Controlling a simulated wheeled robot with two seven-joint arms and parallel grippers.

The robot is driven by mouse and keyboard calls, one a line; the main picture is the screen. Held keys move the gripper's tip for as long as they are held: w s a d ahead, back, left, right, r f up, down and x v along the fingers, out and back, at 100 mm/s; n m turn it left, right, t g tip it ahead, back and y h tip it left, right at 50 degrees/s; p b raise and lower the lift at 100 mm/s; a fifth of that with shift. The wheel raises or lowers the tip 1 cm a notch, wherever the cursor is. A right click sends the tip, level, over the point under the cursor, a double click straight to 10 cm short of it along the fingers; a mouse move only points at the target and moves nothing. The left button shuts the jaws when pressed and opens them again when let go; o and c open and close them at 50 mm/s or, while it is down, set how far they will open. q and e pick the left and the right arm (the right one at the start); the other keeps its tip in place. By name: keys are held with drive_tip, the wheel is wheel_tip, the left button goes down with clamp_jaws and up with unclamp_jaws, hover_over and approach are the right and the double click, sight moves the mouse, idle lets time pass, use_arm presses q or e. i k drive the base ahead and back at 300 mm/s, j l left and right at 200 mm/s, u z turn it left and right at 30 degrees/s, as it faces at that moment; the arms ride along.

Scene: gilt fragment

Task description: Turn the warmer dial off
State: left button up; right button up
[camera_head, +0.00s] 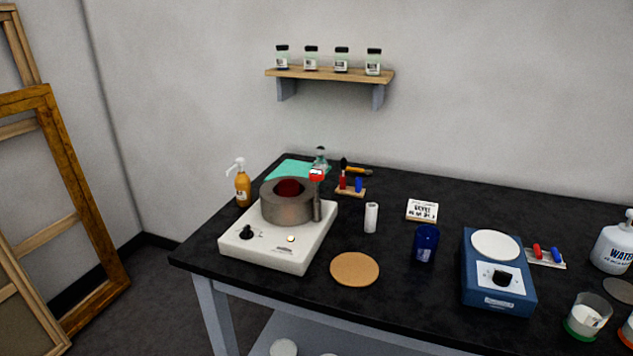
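The warmer (275,245) is a white box near the left end of the black table, with a grey metal pot (287,205) on top holding something dark red. Its black dial (247,232) is on the left of the front panel. A small light on the panel (290,239) glows orange. The dial's exact setting is too small to read. A second device, a blue unit (497,275) with a white round plate and a black knob (501,277), stands to the right. Neither of my grippers shows in the head view.
An amber pump bottle (243,187) stands behind the warmer on the left. A cork disc (354,269), a white cylinder (371,217) and a blue cup (426,243) are to its right. Wooden frames (60,190) lean at the left. The floor before the table's left end is clear.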

sight(247, 235)
drive_tip(key=i+j+z, duration=0.1)
drive_tip(key=i, duration=0.35)
drive_tip(key=i+j, duration=0.25)
drive_tip(key=i, duration=0.15)
drive_tip(key=i+z, duration=0.05)
